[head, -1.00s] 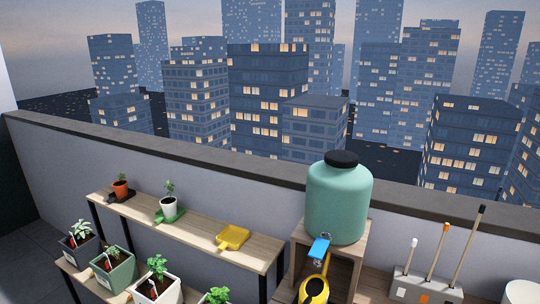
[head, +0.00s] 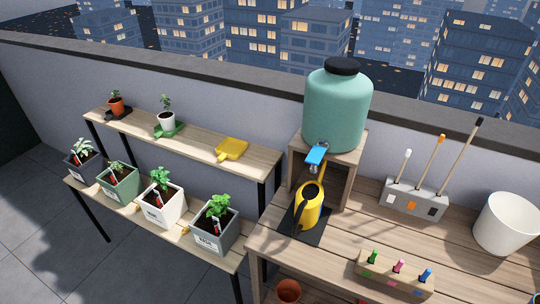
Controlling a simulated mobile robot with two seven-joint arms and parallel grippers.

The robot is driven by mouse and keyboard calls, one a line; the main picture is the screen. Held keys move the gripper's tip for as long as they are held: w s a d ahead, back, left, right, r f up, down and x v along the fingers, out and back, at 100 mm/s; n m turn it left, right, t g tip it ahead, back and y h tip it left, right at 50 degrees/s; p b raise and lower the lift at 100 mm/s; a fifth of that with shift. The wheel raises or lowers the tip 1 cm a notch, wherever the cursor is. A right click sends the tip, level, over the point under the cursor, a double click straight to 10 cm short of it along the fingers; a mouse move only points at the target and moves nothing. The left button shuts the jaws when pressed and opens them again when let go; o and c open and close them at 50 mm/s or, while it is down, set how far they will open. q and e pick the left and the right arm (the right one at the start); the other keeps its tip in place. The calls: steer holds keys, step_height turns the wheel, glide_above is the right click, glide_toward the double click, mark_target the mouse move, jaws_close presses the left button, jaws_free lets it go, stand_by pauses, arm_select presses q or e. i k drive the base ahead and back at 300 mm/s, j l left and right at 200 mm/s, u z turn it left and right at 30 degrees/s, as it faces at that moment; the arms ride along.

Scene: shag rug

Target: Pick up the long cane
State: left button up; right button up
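The long cane (head: 461,152) is a thin tan stick with a black tip. It stands tilted to the right in a grey holder block (head: 411,200) on the wooden table at the right. It is the tallest of three canes in the block. A shorter cane with an orange tip (head: 434,159) is in the middle, and the shortest with a white tip (head: 402,166) is at the left. Neither of my grippers is in view.
A teal water tank (head: 337,110) on a wooden stand and a yellow watering can (head: 309,205) are left of the holder. A white bucket (head: 506,224) stands close on its right. A wooden block (head: 395,277) with coloured markers lies in front. Potted plants fill the left shelves.

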mark_target(478, 123)
steer(key=k+l+z, duration=0.15)
steer(key=l+z, duration=0.6)
steer(key=z, duration=0.2)
steer(key=k, duration=0.05)
